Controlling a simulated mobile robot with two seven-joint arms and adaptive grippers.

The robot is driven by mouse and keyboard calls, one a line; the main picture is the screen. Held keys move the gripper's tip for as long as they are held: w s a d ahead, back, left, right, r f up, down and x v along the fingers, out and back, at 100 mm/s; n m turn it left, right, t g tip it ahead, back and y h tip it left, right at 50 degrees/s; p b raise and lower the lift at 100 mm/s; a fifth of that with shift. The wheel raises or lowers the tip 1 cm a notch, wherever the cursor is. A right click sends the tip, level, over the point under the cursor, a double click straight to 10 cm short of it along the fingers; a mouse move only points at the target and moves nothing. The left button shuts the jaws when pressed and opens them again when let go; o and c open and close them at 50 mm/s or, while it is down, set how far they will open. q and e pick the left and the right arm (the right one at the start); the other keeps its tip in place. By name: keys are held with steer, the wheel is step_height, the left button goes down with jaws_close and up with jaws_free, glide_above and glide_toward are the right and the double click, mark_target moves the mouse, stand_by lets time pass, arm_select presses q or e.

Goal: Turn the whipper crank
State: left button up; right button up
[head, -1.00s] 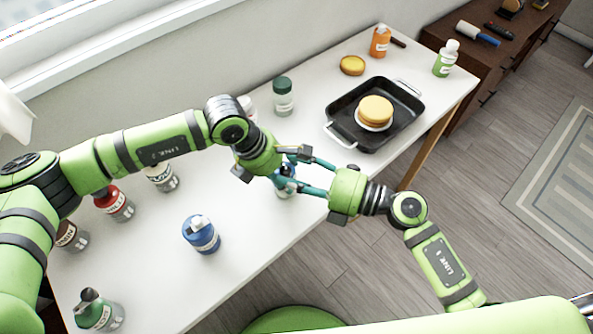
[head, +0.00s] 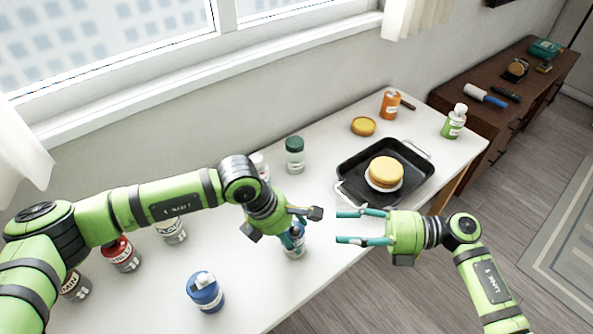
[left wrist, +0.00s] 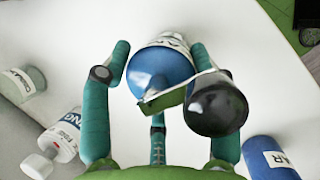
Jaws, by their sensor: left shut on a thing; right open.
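The whipper (head: 293,243) stands on the white table near its front edge, with a blue top and a label, partly hidden by my left gripper. In the left wrist view its blue body (left wrist: 160,68) is between the fingers, with a crank and round black knob (left wrist: 215,106) at its right. My left gripper (head: 302,226) is shut on the whipper, one finger on each side. My right gripper (head: 340,227) is open and empty, its fingers pointing left toward the whipper with a gap between.
A black pan (head: 350,165) with a round stacked item (head: 386,172) lies behind the right gripper. Several other bottles stand around the table. A brown cabinet (head: 480,110) is at the right. Floor is clear beyond the table's front.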

steer(key=d, duration=0.5)
steer(key=w+a+r+n+g+h, duration=0.1)
steer(key=a+r+n+g+h, duration=0.25)
steer(key=a+n+h, duration=0.4)
step_height(320, 180, up, 9)
steer(key=a+n+t+h, duration=0.15)
steer(key=n+h, duration=0.35)
steer(key=n, duration=0.6)
steer(key=a+f+n, duration=0.1)
steer(key=a+f, duration=0.3)
steer(key=f, duration=0.7)
steer(key=w+d+r+n, duration=0.1)
steer(key=d+r, duration=0.3)
steer(key=r, duration=0.7)
steer(key=a+r+m+t+y, duration=0.1)
steer(key=a+r+m+y, duration=0.1)
steer(key=a+m+y, duration=0.3)
steer(key=a+y, duration=0.1)
steer(key=y, duration=0.2)
steer(key=shift+w+a+t, duration=0.15)
steer(key=shift+t, duration=0.15)
